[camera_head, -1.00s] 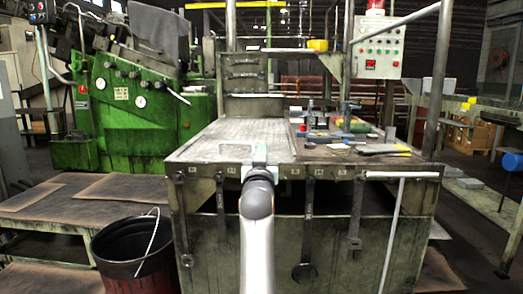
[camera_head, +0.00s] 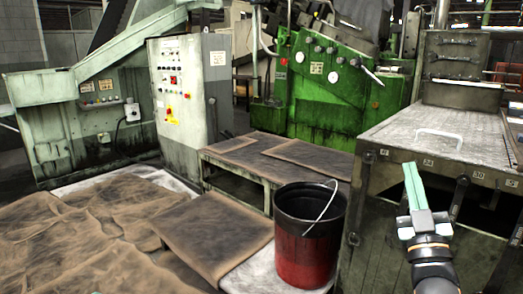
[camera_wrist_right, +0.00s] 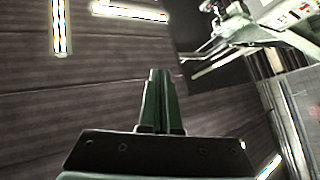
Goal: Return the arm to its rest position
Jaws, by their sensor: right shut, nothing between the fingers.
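My right gripper (camera_head: 413,186) shows at the lower right of the head view, in front of the metal workbench (camera_head: 470,178). Its green fingers point up and lie together, with nothing held between them. In the right wrist view the same shut fingers (camera_wrist_right: 161,98) point up toward the dark ceiling, with no object at their tips.
A black and red bucket (camera_head: 309,235) stands left of the arm. Low platforms with brown mats (camera_head: 216,228) spread to the left. A green machine (camera_head: 325,85) and a pale control cabinet (camera_head: 180,95) stand behind. A white handle (camera_head: 439,137) lies on the bench.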

